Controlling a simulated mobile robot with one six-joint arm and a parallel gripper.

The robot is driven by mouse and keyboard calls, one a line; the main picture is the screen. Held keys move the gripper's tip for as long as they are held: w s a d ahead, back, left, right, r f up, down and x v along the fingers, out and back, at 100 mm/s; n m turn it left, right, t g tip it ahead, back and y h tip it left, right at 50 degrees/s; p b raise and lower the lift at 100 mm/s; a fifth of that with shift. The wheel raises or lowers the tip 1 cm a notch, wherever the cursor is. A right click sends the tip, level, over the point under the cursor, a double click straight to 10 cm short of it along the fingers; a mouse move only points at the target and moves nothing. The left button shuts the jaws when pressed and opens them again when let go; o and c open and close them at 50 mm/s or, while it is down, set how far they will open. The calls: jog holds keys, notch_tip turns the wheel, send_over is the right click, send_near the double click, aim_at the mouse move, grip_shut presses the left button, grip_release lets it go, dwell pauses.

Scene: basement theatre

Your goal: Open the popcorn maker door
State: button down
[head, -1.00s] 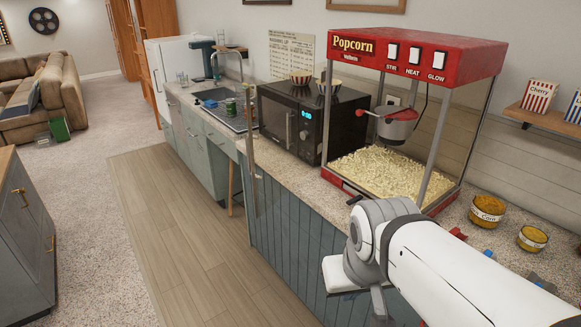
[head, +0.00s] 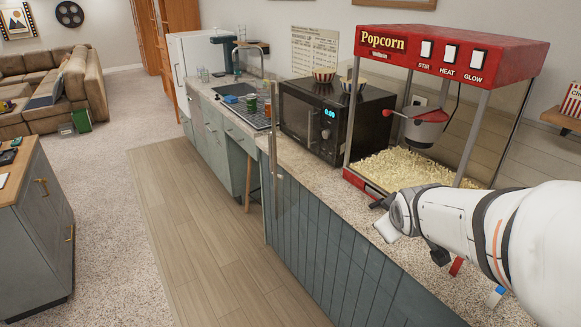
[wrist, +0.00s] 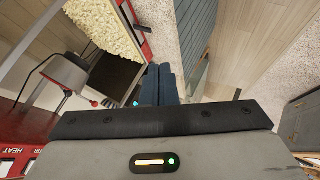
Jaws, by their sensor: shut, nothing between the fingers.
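The red popcorn maker (head: 452,45) stands on the counter with popcorn inside. Its clear door (head: 277,190) looks swung wide open. The pane reaches out past the counter's front edge, and its handle edge is a thin upright strip. The pane is hard to make out, and its hinge side cannot be told. My gripper (head: 378,203) is low in front of the machine's front corner, to the right of the door edge. In the wrist view my gripper's dark blue fingers (wrist: 160,85) are together and empty. The popcorn (wrist: 103,22) also shows there.
A black microwave (head: 335,118) with striped bowls on top stands left of the machine. The sink (head: 245,105) is farther along the counter. A grey cabinet (head: 45,225) stands at the left. The wooden floor strip (head: 200,220) between is clear.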

jog(key=w+n+t, duration=0.2)
jog(key=w+n, duration=0.1)
jog(key=w, duration=0.2)
jog(key=n+y+b, duration=0.1)
jog(key=n+y, duration=1.6)
jog(key=n, duration=0.2)
send_near(281, 187)
jog(key=shift+g, duration=0.3)
jog(key=p+x, duration=0.4)
jog(key=x, duration=0.1)
jog(key=shift+w+a+r+p, duration=0.1)
jog(key=shift+w+r+p, duration=0.1)
jog(key=shift+r+p, duration=0.15)
jog(key=shift+w+a+f, duration=0.15)
jog(key=shift+w+a, duration=0.25)
jog(key=shift+a, duration=0.15)
